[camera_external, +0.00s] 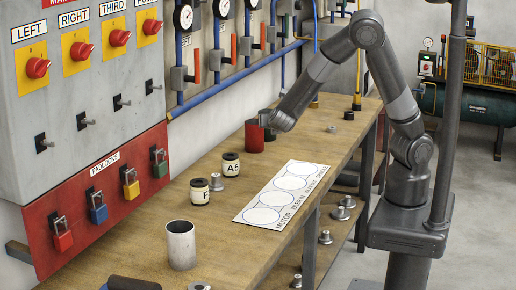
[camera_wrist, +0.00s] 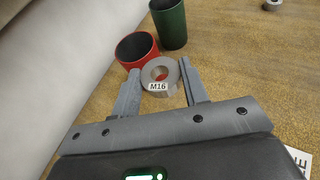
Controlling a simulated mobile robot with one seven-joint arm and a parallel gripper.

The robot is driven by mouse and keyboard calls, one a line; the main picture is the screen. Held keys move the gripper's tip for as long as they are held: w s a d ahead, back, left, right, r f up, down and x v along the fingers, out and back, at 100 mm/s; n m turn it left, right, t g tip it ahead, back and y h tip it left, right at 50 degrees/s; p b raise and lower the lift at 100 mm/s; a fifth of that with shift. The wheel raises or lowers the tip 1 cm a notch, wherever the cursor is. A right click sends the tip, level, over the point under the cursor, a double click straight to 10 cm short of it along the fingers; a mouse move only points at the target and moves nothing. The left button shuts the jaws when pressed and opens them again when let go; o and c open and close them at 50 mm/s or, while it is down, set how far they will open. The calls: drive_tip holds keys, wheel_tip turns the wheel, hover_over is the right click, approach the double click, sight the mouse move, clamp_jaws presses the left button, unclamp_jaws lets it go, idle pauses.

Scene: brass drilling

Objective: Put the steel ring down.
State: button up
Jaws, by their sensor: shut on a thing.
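The steel ring (camera_wrist: 160,76), with an M16 label on its front, is between the fingertips of my gripper (camera_wrist: 160,88) in the wrist view. My gripper is shut on it. In the wrist view the ring overlaps the near right edge of an open red cup (camera_wrist: 137,49); I cannot tell its height above the bench. In the external view my gripper (camera_external: 272,120) is low over the far part of the wooden bench, next to the red cup (camera_external: 254,136). The ring cannot be made out there.
A green cup (camera_wrist: 168,24) stands just beyond the red one. Cans marked F (camera_external: 199,191) and A5 (camera_external: 231,164), a steel tube (camera_external: 180,245) and a white sheet with circles (camera_external: 285,194) are on the bench. Wall panels border its left side. Bench right of the cups is mostly clear.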

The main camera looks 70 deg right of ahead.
drive_tip(key=s+d+m+g+h, duration=0.2)
drive_tip(key=s+d+m+g, duration=0.75)
drive_tip(key=s+d, duration=1.35)
hover_over(322, 149)
drive_tip(key=shift+n+g, duration=0.25)
drive_tip(key=shift+n, duration=0.2)
wheel_tip(322, 149, down, 8)
drive_tip(key=shift+r, duration=0.2)
drive_tip(key=shift+a+f, duration=0.1)
drive_tip(key=shift+f, duration=1.95)
drive_tip(key=shift+f, duration=0.1)
drive_tip(key=o, duration=1.1)
